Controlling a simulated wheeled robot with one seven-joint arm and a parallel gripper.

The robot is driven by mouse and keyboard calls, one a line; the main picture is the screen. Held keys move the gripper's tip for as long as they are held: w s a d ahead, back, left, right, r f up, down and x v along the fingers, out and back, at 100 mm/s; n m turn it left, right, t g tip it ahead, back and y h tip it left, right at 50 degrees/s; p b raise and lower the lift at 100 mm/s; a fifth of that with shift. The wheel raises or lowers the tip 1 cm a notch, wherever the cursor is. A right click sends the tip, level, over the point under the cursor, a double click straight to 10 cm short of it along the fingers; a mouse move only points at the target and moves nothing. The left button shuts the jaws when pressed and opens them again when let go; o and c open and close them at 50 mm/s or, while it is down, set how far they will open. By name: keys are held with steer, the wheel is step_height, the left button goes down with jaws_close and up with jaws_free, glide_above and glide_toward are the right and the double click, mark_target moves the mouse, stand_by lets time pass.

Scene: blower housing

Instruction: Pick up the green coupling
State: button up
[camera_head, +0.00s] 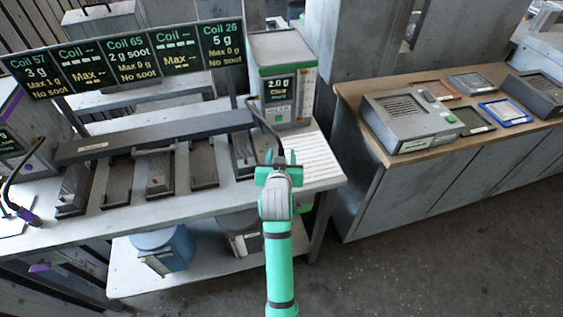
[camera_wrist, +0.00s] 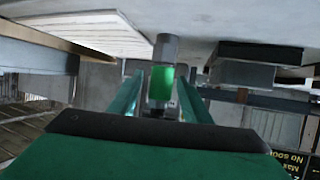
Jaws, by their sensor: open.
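The green coupling (camera_wrist: 161,88), a short green cylinder with a grey metal collar, shows in the wrist view between the two green fingers of my gripper (camera_wrist: 160,80). The fingers stand open on either side of it, with a gap that looks narrow. I cannot tell whether either finger touches it. In the head view my gripper (camera_head: 278,163) is over the right part of the bench, in front of the box with the green lid (camera_head: 283,85). A dark hose (camera_head: 262,120) runs down from that box towards my gripper. The coupling cannot be made out there behind my gripper.
A row of dark trays (camera_head: 118,183) with coils lies left of my gripper, under a long grey bar (camera_head: 150,137). A ribbed white pad (camera_head: 315,160) lies to the right. Display boards (camera_head: 127,60) stand behind. A wooden-topped counter (camera_head: 375,145) stands further right.

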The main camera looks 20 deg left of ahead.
steer(key=shift+x, duration=1.05)
jaws_close()
steer(key=shift+r, duration=0.15)
